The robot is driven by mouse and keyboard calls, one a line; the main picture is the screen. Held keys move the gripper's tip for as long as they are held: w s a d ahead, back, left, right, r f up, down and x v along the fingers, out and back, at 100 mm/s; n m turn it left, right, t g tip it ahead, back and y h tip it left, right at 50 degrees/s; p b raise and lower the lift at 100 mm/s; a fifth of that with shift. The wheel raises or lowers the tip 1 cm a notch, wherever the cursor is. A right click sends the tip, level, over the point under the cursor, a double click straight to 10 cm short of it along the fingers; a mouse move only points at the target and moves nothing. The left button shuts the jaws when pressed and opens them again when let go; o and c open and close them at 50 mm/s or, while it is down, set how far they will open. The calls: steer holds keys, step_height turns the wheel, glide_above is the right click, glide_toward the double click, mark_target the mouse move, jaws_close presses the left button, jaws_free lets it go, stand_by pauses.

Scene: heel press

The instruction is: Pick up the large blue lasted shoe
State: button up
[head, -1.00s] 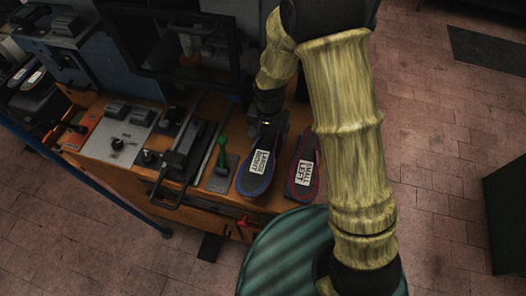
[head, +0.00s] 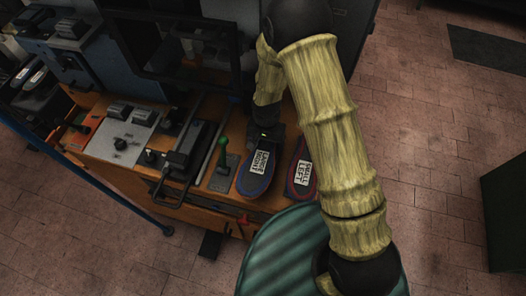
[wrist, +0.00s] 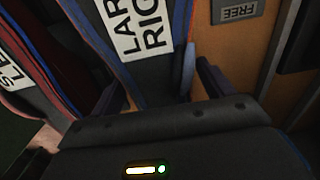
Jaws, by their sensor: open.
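The large blue lasted shoe (head: 262,187) lies on the wooden bench, with a dark upper, a blue edge and a white label reading LARGE RIGHT. It also shows in the wrist view (wrist: 165,75), its label partly cut off by the top edge. My gripper (head: 264,139) is over the shoe's far end, which it hides in the head view. In the wrist view my gripper (wrist: 160,88) is open, with one finger on each side of the shoe. I cannot tell whether the fingers touch it.
A red-edged shoe labelled SMALL LEFT (head: 301,181) lies close on the right, partly behind my arm. A green-knobbed lever (head: 222,150) stands on the left. A plate reading FREE (wrist: 238,11) is beside the shoe. A ribbed green round surface (head: 275,258) is in front.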

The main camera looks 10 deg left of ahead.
steer(key=shift+f, duration=1.25)
steer(key=shift+c, duration=0.2)
steer(key=shift+a, duration=0.1)
steer(key=c, duration=1.2)
steer(key=shift+r, duration=0.1)
steer(key=shift+r+b, duration=1.1)
steer(key=shift+r, duration=3.85)
